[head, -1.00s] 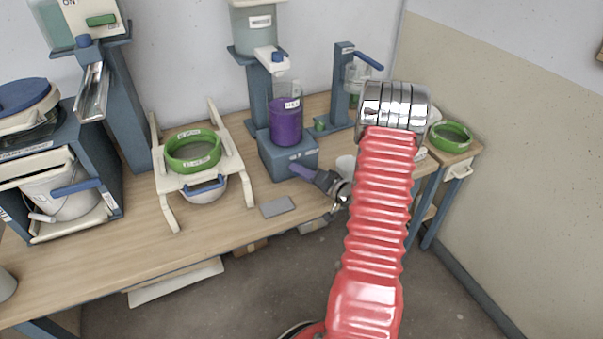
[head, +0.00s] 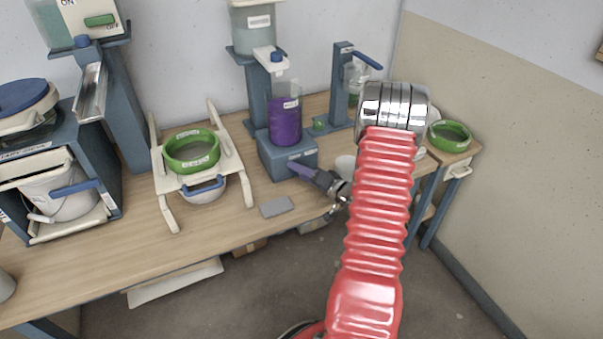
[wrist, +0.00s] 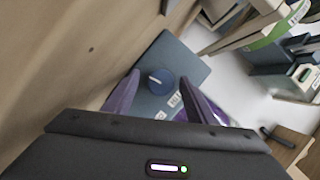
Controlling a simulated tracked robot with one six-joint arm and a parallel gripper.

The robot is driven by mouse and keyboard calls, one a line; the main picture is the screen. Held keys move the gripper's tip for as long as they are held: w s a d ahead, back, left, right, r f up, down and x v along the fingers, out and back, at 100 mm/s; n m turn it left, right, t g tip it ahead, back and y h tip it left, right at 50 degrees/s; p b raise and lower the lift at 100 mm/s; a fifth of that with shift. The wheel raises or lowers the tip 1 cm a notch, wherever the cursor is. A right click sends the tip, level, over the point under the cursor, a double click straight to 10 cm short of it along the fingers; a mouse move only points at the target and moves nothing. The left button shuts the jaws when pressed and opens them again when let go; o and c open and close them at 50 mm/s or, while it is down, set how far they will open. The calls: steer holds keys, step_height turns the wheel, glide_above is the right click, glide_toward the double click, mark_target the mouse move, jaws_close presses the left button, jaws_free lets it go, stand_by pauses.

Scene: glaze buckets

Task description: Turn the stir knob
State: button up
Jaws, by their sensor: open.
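The stir knob (wrist: 161,82) is a round dark blue knob with a white pointer mark, on the face of a blue-grey box in the wrist view. The box (head: 285,157) stands on the bench in the head view, under a jar of purple glaze (head: 286,124); the knob cannot be made out there. My gripper (wrist: 158,78) is open, with one purple finger to each side of the knob in the wrist view. I cannot tell whether the fingers touch it. In the head view my gripper (head: 301,171) is at the box's front right corner.
A green-ringed sieve (head: 190,165) sits on a cream stand to the left. A grey pad (head: 277,207) lies on the bench (head: 130,245) just in front of the box. A blue post (head: 341,85) with a lever stands behind to the right.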

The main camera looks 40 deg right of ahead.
steer(key=v, duration=1.3)
steer(key=shift+s, duration=0.4)
steer(key=shift+w, duration=0.1)
steer(key=shift+w+r, duration=0.2)
steer(key=shift+w, duration=0.05)
steer(key=w+a+r+n+g+h, duration=0.3)
steer(key=w+a+r, duration=0.1)
steer(key=r, duration=0.4)
steer(key=w+a+r+n+g+h, duration=0.25)
steer(key=w+a+r, duration=0.2)
steer(key=r, duration=0.45)
steer(key=s+a+r+n+g+y, duration=0.2)
steer(key=s+a, duration=0.7)
steer(key=a, duration=0.5)
steer(key=s+a+r+n+g+y, duration=0.2)
steer(key=s+a+n, duration=0.2)
steer(key=s+a, duration=0.6)
steer(key=a, duration=0.5)
steer(key=shift+s+a+r+y, duration=0.2)
steer(key=shift+s+r+y, duration=0.05)
steer(key=shift+r+y, duration=0.1)
